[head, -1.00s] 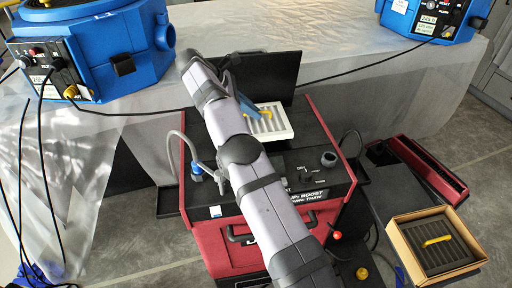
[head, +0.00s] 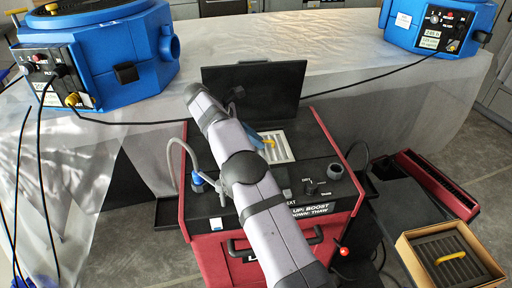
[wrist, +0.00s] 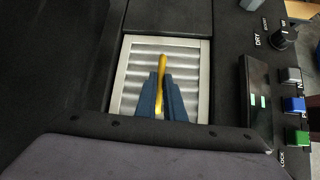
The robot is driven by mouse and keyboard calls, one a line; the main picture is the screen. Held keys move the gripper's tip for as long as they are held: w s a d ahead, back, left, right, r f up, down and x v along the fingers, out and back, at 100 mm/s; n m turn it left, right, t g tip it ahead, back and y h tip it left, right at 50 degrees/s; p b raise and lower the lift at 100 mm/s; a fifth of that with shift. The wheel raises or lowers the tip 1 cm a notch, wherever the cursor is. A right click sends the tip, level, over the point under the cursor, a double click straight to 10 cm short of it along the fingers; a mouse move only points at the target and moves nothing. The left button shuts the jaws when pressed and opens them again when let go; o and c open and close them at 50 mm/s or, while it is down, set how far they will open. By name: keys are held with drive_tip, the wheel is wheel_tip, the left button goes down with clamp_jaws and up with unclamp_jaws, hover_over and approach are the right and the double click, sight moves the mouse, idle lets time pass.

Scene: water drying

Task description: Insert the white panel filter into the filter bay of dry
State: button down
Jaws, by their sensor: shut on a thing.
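The white panel filter (head: 279,151) has a pale frame, slatted middle and yellow handle. In the head view it lies in the top of the red and black dryer (head: 324,163), partly hidden by my arm. The wrist view shows the filter (wrist: 122,86) within the filter bay, with its frame close to the dark edges. I cannot tell whether it sits fully down. My gripper (wrist: 160,78), with blue fingers, is shut on the yellow handle (wrist: 162,66). In the head view, my gripper (head: 263,139) is mostly hidden behind my arm.
A black lid (head: 253,92) stands open behind the bay. A control panel with a knob (wrist: 287,37) and buttons lies right of it. A cardboard box (head: 493,262) holding a dark filter (head: 438,250) sits at lower right. Blue machines (head: 95,58) stand behind, with cables.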

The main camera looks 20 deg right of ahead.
drive_tip(key=shift+f, duration=1.15)
drive_tip(key=shift+f, duration=0.1)
drive_tip(key=c, duration=1.9)
unclamp_jaws()
drive_tip(key=shift+f, duration=0.1)
drive_tip(key=shift+o, duration=0.2)
drive_tip(key=shift+a+r, duration=0.3)
drive_tip(key=shift+r, duration=0.25)
drive_tip(key=p+v, duration=0.6)
drive_tip(key=v, duration=0.2)
drive_tip(key=shift+a+r, duration=0.1)
drive_tip(key=shift+r, duration=0.3)
drive_tip(key=p+v, duration=0.2)
drive_tip(key=p, duration=0.1)
drive_tip(key=shift+a+p, duration=0.15)
drive_tip(key=shift+p, duration=0.2)
drive_tip(key=shift+a, duration=0.1)
